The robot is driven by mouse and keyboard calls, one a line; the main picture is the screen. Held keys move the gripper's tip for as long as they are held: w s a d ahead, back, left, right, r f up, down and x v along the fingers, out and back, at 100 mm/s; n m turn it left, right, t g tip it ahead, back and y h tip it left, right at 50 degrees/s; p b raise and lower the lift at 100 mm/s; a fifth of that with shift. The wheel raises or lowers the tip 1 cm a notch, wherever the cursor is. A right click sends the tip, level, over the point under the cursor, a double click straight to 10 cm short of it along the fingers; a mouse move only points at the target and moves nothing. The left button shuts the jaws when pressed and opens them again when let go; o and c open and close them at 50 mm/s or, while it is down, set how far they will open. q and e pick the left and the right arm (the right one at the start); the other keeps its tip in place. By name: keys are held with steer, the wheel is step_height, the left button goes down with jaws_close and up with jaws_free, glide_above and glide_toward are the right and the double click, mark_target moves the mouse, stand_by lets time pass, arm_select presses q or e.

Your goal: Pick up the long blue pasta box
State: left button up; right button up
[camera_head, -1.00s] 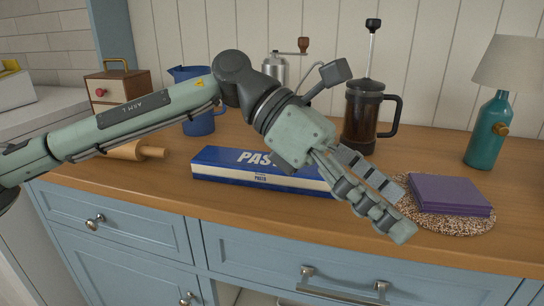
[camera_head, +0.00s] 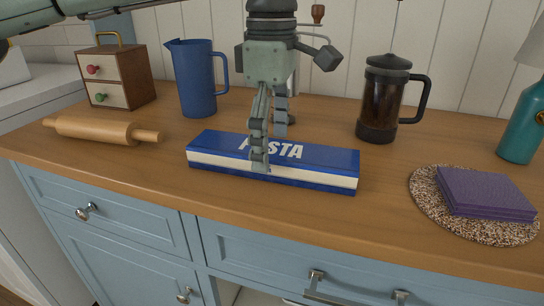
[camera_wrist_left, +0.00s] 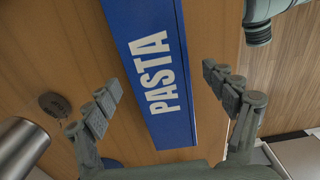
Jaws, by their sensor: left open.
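The long blue pasta box (camera_head: 315,165) lies flat on the wooden counter, with white lettering on top and a white band along its front. In the left wrist view the box (camera_wrist_left: 160,75) runs between my spread fingers. My left gripper (camera_head: 269,152) is open and points down over the box, left of its middle. One finger hangs in front of the box and covers part of the lettering; the other is at its back side. In the left wrist view both fingers stand apart from the box sides.
A rolling pin (camera_head: 95,130) lies left of the box, and a blue pitcher (camera_head: 196,80) stands behind it. A French press (camera_head: 380,100) stands back right. Purple napkins (camera_head: 485,192) lie on a round mat (camera_head: 428,200) at right. The counter's front strip is clear.

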arm_select(q)
steer(key=shift+f, duration=0.7)
steer(key=c, duration=1.6)
steer(key=shift+c, duration=0.5)
steer(key=shift+r, duration=0.15)
